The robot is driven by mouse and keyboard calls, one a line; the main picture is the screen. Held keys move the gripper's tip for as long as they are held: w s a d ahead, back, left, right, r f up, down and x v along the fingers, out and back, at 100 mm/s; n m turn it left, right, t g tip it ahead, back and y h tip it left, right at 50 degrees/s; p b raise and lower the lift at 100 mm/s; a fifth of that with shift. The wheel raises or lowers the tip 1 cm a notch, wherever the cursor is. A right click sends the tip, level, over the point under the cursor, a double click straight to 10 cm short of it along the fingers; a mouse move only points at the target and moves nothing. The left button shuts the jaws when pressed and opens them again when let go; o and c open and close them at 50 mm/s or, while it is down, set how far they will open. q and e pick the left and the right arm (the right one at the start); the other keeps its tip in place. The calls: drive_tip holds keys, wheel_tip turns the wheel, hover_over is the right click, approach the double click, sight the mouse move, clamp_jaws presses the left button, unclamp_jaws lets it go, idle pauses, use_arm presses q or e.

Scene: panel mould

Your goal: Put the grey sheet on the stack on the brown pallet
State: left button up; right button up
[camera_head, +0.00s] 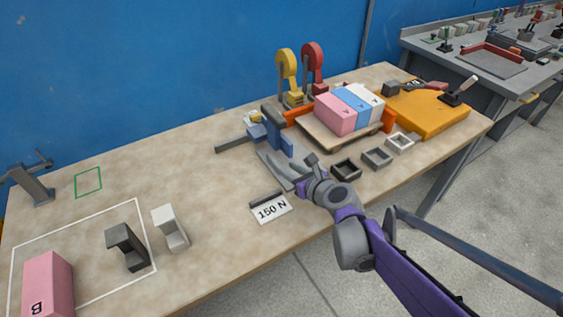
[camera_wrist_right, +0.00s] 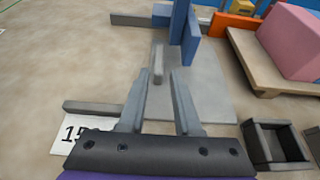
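The grey sheet (camera_head: 266,161) lies flat on the table, left of the brown pallet; it also shows in the right wrist view (camera_wrist_right: 215,98). A small grey upright piece (camera_wrist_right: 157,63) shows at the sheet, just ahead of the gap between my fingers. My right gripper (camera_head: 287,168) is over the sheet, open and empty, with its two fingers apart in the wrist view (camera_wrist_right: 159,78). The brown pallet (camera_head: 318,138) carries a row of pink, blue and white blocks (camera_head: 348,109); its edge shows in the wrist view (camera_wrist_right: 262,82).
A blue fixture (camera_head: 272,128) stands at the sheet's far edge. Orange stops (camera_head: 297,115) flank the pallet. Small open grey boxes (camera_head: 377,157) stand in front of it. A "150 N" card (camera_head: 271,209) lies nearer the front. The table's middle left is clear.

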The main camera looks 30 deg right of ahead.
sight(276, 162)
drive_tip(key=v, duration=0.4)
drive_tip(key=shift+p, duration=0.35)
drive_tip(key=shift+o, duration=0.2)
drive_tip(key=shift+s+r, duration=0.1)
drive_tip(key=shift+s, duration=0.05)
drive_tip(key=shift+w+p, duration=0.2)
drive_tip(key=shift+p, duration=0.2)
drive_tip(key=x, duration=0.5)
drive_tip(key=shift+w+a+f+b, duration=0.2)
drive_tip(key=shift+f+b, duration=0.1)
drive_tip(key=shift+b, duration=0.1)
drive_tip(key=shift+b+x, duration=0.55)
drive_tip(key=shift+x, duration=2.55)
drive_tip(key=shift+s+d, duration=0.1)
drive_tip(key=shift+d, duration=0.05)
clamp_jaws()
